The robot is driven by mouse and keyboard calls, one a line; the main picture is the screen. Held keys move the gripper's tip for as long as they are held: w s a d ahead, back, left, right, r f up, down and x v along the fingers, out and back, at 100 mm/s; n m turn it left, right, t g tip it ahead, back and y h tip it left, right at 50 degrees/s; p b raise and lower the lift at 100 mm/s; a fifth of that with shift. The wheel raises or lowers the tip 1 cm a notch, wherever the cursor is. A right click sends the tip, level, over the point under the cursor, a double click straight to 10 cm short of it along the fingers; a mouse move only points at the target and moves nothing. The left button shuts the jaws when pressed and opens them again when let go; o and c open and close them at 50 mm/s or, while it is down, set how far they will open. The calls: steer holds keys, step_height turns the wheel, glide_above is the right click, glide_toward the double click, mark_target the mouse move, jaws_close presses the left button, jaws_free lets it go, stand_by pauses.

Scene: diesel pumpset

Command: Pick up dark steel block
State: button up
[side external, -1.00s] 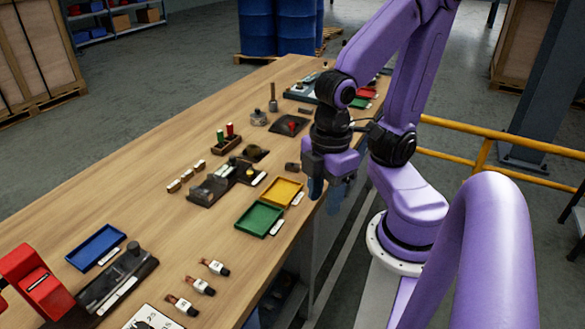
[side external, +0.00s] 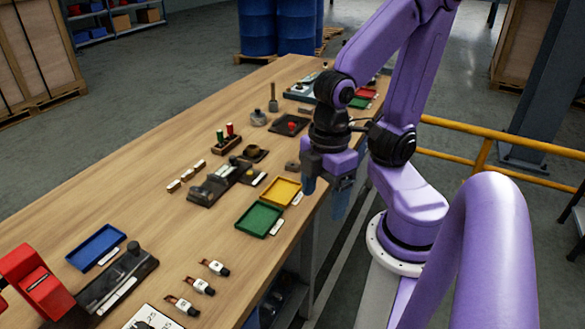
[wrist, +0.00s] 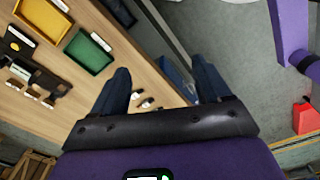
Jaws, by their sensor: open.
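A small dark block (side external: 292,166) lies on the bench behind the yellow tray, just left of my gripper in the side view. It looks like the dark steel block, but it is small there and I cannot be sure. I cannot make it out in the wrist view. My gripper (side external: 325,194) points down over the bench's right edge, to the right of the yellow tray. Its two blue fingers are apart with nothing seen between them. They also show apart in the wrist view (wrist: 160,70).
The yellow tray (side external: 283,179) and green tray (side external: 259,221) lie left of my gripper. A dark fixture (side external: 212,186), a blue tray (side external: 96,245) and several small parts stand on the bench. A yellow rail (side external: 480,158) runs behind my arm. Bare wood lies along the bench's left side.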

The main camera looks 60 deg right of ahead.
steer(key=w+d+n+t+h, duration=0.1)
steer(key=w+d+n, duration=0.15)
steer(key=w, duration=0.65)
steer(key=n+h, duration=0.4)
glide_above(292, 165)
steer(key=a, duration=0.3)
steer(key=shift+g, duration=0.4)
steer(key=f, duration=1.2)
steer(key=shift+s+d+f, duration=0.15)
steer(key=shift+s, duration=0.2)
steer(key=shift+w+x, duration=0.2)
steer(key=shift+x, duration=2.75)
steer(key=c, duration=1.3)
